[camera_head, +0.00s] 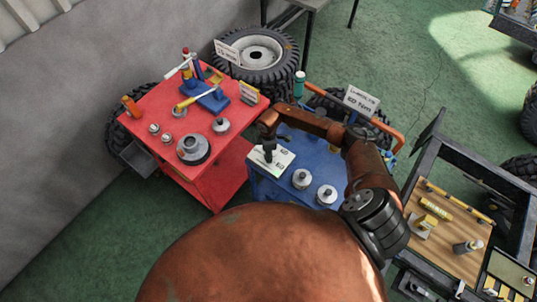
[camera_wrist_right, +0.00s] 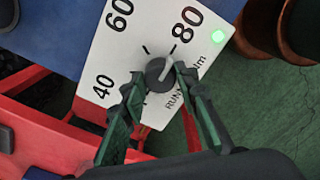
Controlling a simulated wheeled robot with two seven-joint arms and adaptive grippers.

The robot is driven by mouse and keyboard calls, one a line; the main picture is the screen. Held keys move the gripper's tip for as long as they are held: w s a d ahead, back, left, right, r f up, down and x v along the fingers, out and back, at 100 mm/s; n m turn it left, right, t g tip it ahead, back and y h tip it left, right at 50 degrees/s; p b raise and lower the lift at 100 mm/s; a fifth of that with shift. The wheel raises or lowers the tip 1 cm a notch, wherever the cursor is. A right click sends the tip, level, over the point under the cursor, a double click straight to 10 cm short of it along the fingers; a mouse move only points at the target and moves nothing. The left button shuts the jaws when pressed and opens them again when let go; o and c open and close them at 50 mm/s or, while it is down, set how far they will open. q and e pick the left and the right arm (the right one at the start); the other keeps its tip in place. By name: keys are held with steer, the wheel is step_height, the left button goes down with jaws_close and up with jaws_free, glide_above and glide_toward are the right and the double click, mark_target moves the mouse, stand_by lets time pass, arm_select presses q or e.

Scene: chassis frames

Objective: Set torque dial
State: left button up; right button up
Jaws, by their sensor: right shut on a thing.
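The torque dial is a dark round knob (camera_wrist_right: 157,74) on a white panel (camera_wrist_right: 139,34) marked 40, 60 and 80. Its pale pointer line aims up and right, towards the 80 mark. A green light (camera_wrist_right: 218,36) glows near the 80. My right gripper (camera_wrist_right: 158,78) has its green fingers on either side of the knob, shut on it. In the head view the white panel (camera_head: 281,163) lies on the blue cart (camera_head: 316,158), and my right gripper (camera_head: 268,152) reaches down over it, hiding the knob. My left gripper is not in view.
Two round metal parts (camera_head: 302,179) stand beside the panel. A red cart (camera_head: 217,168) with tools is at the left. A sign (camera_head: 361,101) ending in "Nm" stands behind the blue cart near tyres. A framed chassis with a wooden deck (camera_head: 447,232) is at the right.

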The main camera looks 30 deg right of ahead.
steer(key=o, duration=1.1)
steer(key=shift+o, duration=0.2)
step_height(320, 180, up, 12)
stand_by(0.3)
